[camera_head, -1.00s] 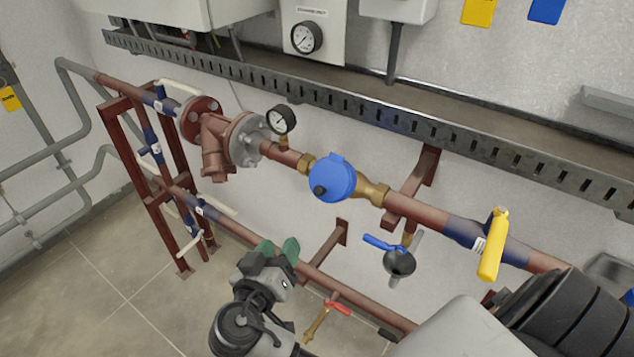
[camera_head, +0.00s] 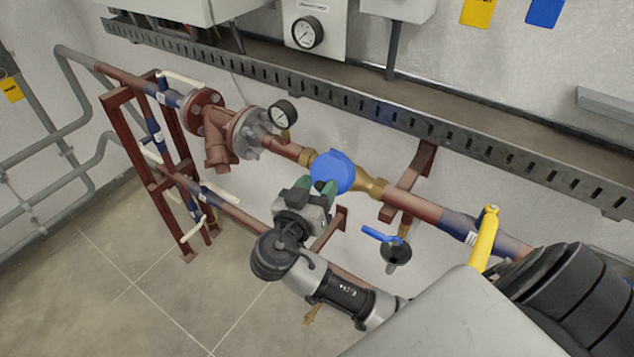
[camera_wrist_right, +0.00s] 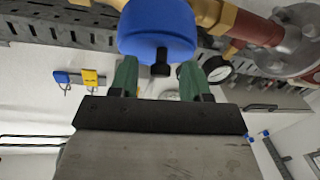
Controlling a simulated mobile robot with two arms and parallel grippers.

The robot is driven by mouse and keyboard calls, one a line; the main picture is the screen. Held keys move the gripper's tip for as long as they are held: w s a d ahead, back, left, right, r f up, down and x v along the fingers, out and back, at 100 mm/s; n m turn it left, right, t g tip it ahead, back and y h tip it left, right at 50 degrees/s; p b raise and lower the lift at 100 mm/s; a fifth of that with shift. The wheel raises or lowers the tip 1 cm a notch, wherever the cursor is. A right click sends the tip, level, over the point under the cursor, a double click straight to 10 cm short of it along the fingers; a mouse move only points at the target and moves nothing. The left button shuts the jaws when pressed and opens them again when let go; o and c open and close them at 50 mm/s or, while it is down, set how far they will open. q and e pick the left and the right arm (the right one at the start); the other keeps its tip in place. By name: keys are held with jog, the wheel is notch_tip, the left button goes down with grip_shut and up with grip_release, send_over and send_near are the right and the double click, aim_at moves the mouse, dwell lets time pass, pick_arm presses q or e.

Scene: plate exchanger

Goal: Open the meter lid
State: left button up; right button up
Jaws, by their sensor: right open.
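The blue meter lid (camera_head: 333,170) is a round cap on the brass-ended meter in the upper copper-coloured pipe. It looks shut. In the right wrist view the blue lid (camera_wrist_right: 158,30) fills the top centre, with a small black knob (camera_wrist_right: 161,69) on its near edge. My right gripper (camera_head: 313,186) is just below and left of the lid in the head view. Its green fingers (camera_wrist_right: 161,75) are apart, with the black knob between their tips in the picture. I cannot tell whether they touch the lid. My left gripper is not in view.
A pressure gauge (camera_head: 284,113) stands on the pipe left of the meter. A blue-handled valve (camera_head: 382,235) hangs below right. A yellow valve handle (camera_head: 485,238) is further right. A grey perforated cable tray (camera_head: 390,120) runs along the wall above. The lower pipe (camera_head: 240,215) passes behind my right arm.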

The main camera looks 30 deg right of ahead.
grip_shut()
dwell(0.3)
jog(key=shift+w, duration=0.1)
